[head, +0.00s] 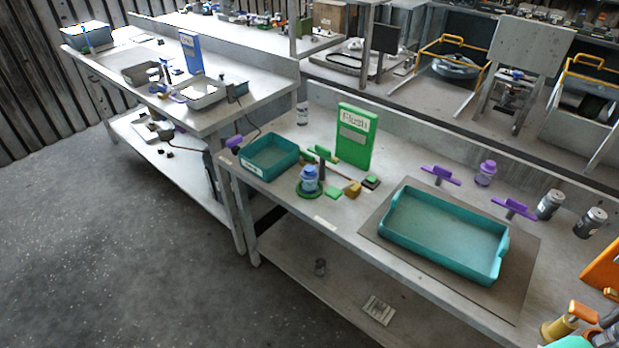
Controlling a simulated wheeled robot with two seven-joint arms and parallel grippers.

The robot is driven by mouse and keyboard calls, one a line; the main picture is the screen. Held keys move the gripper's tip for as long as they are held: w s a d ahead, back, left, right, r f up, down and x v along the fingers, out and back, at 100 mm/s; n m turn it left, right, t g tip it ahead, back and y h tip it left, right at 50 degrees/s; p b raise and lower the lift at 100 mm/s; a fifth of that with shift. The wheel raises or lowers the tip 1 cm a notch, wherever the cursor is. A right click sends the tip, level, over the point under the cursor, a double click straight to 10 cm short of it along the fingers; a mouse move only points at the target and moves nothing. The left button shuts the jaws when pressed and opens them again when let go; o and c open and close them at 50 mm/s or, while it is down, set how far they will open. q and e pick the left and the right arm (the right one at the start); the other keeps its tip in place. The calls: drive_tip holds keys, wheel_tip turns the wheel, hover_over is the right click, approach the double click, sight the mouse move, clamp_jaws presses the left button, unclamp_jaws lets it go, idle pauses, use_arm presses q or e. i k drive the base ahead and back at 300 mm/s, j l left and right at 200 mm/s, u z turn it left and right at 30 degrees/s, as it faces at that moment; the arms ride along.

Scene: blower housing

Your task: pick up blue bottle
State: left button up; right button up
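The blue bottle (309,180) stands upright on a round green base (308,193) near the front edge of the near workbench. It has a blue cap, a pale label and a translucent blue body. Neither of my grippers shows in the head view, so I cannot see whether they are open or shut.
A small teal bin (270,158) stands left of the bottle. A green sign (356,138) stands behind it. Small green and brown blocks lie to its right. A large teal tray (444,232) sits on a grey mat (512,290) further right. Two dark canisters (549,205) (590,223) stand at the right.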

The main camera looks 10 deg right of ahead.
sight(308, 183)
drive_tip(key=i, duration=0.3)
drive_tip(key=i+z, duration=0.1)
drive_tip(key=z, duration=0.25)
drive_tip(key=j+z, duration=0.1)
drive_tip(key=z, duration=0.25)
drive_tip(key=i+z, duration=0.15)
drive_tip(key=z, duration=0.2)
drive_tip(key=k+j, duration=0.05)
